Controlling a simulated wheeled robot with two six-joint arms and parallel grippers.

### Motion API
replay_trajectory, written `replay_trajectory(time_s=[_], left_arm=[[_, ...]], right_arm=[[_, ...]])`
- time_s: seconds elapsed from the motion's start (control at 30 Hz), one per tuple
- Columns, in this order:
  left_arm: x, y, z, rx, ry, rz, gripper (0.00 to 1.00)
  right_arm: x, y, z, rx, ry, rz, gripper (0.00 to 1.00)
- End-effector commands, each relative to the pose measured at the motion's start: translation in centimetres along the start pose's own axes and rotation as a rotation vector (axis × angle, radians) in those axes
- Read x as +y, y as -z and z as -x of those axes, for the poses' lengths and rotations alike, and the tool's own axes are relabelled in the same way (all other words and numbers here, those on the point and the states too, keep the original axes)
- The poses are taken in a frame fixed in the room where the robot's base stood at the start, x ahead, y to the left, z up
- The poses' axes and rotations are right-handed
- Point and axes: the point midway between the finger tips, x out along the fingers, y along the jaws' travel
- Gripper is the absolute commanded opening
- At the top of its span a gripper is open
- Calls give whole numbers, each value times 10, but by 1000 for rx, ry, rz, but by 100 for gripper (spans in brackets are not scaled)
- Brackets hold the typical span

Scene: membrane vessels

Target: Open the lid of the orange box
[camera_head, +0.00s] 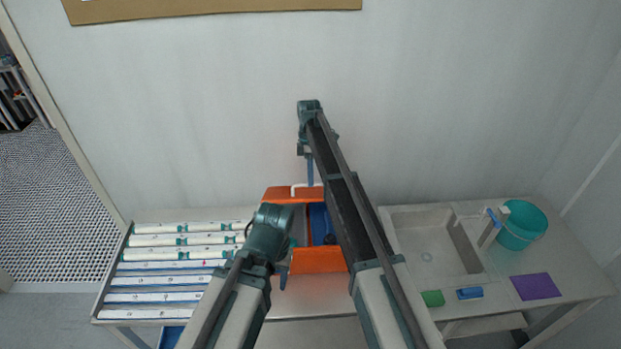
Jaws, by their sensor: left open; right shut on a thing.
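The orange box (318,260) stands on the bench in the middle of the camera_head view. Its grey and blue inside (318,220) shows from above. An orange panel (279,194), which looks like the raised lid, is at the back with a white handle (296,187) at its upper edge. My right gripper (310,183) reaches down from above at this handle and looks shut on it; the contact is small. My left gripper (284,275) is open and empty over the box's front left. My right arm hides the box's right side.
Long white tubes (165,268) lie in a rack at the left. At the right are a sink (428,245), a teal bucket (522,228), a green sponge (432,298), a blue item (469,293) and a purple cloth (535,286). The wall is close behind.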

Motion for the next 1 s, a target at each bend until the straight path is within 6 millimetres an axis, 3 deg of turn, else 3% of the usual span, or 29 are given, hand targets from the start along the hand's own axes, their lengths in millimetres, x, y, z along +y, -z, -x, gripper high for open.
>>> replay_trajectory(time_s=[0.07,0.1,0.23,0.63,1.0], left_arm=[[0,0,0,0,0,0,50],[0,0,0,0,0,0,50],[0,0,0,0,0,0,50],[1,0,-7,0,0,0,50],[4,3,-49,0,0,0,50]], right_arm=[[4,0,0,1,-8,-1,0],[4,0,0,0,-8,-1,24],[3,0,0,0,-6,-1,47],[-3,0,-8,0,-3,0,47],[-36,-1,-70,-1,-124,-1,47]])
